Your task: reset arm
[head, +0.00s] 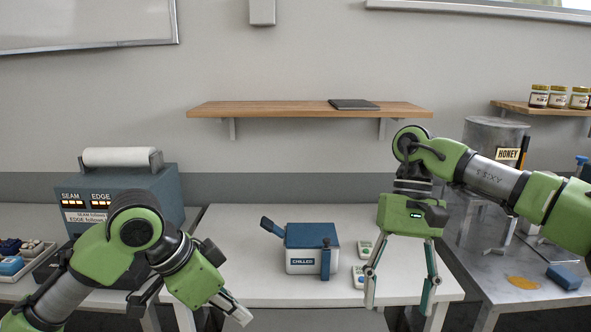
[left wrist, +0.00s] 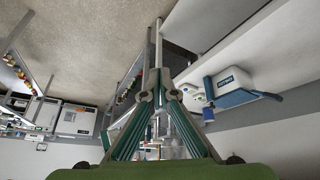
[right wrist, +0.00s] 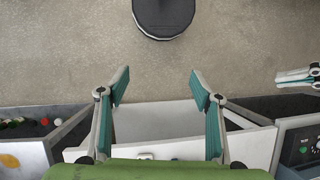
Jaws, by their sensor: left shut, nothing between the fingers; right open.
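My left gripper (head: 236,310) is low at the front left in the head view, in front of the white table's edge. Its fingers meet with nothing between them, as the left wrist view (left wrist: 157,40) also shows. My right gripper (head: 400,292) points down near the right end of the white table in the head view. Its fingers are spread wide and empty. In the right wrist view (right wrist: 157,88) the floor shows between and beyond its fingertips. My left fingertips also show at the right edge of that view.
A blue-lidded box labelled CHILLED (head: 302,263) stands on the white table (head: 240,270), with small white-and-green devices (head: 364,249) beside it. A SEAM/EDGE machine (head: 170,190) stands left. A honey tank (head: 490,135) and blue block (head: 564,277) are right. A wooden shelf (head: 290,109) hangs above.

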